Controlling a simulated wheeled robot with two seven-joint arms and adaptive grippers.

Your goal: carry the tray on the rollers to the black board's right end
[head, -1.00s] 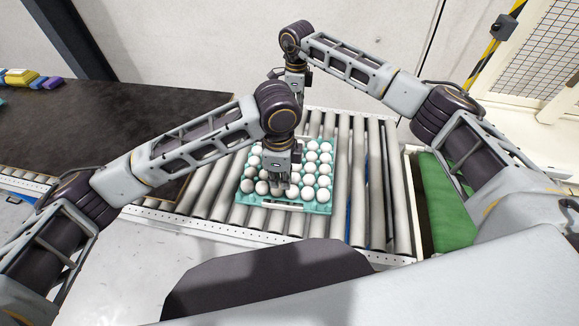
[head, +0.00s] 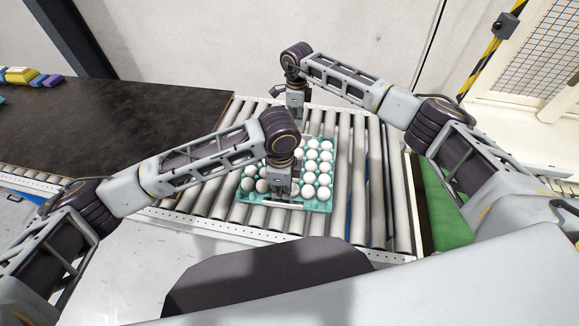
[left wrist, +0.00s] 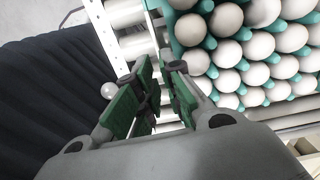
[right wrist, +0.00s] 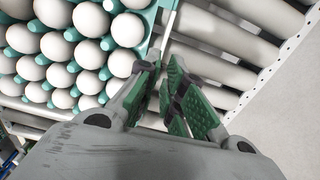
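The teal egg tray (head: 318,206) full of white eggs rests on the rollers (head: 350,150). I cannot tell whether the fingers touch the rim. The left gripper hides some eggs. The black board (head: 110,130) lies left of the rollers.
Several coloured packs (head: 22,76) lie at the board's far left. A green surface (head: 440,205) is beside the rollers on the right, below my right arm. Rollers are bare on both sides of the tray. A wall stands behind.

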